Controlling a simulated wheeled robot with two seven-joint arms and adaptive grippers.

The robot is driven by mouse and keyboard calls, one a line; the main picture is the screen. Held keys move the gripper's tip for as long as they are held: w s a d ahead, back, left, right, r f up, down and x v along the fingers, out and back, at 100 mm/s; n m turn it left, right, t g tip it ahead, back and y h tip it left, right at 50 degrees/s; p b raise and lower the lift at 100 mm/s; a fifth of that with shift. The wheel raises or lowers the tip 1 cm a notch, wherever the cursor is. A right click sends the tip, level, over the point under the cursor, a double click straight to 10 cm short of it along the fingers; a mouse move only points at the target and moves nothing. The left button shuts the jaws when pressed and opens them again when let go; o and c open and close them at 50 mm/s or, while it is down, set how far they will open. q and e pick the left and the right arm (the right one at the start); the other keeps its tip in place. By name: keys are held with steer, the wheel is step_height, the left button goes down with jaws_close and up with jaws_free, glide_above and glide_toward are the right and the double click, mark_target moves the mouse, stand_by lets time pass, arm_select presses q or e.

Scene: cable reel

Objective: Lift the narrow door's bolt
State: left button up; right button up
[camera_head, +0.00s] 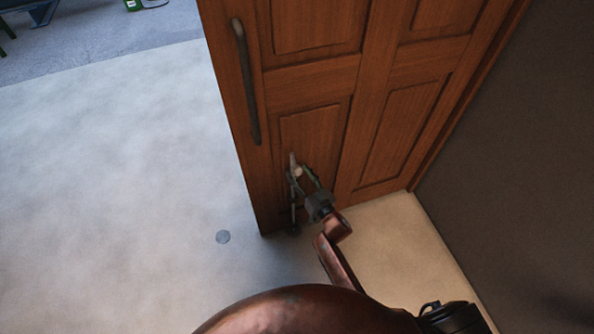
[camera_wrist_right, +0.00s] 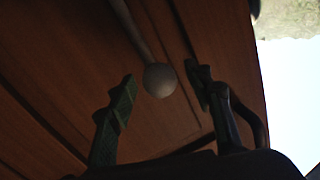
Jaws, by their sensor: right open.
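The narrow door (camera_head: 310,70) is brown panelled wood and fills the upper middle of the head view; it also fills most of the right wrist view (camera_wrist_right: 60,60). Its bolt (camera_head: 293,212) is a thin upright rod low on the door near its free edge, with a pale round knob (camera_head: 298,172). In the right wrist view the knob (camera_wrist_right: 159,80) appears between the fingertips, with the rod running up from it. My right gripper (camera_head: 303,178) is open, one finger on each side of the knob. I cannot tell whether either finger touches it. My left gripper is not in view.
A long dark handle (camera_head: 246,80) runs along the door above the bolt. A grey wall (camera_head: 500,170) stands close on the right. The floor (camera_head: 110,200) left of the door is clear.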

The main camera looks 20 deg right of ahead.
steer(key=shift+x, duration=0.9)
steer(key=shift+c, duration=0.3)
jaws_close()
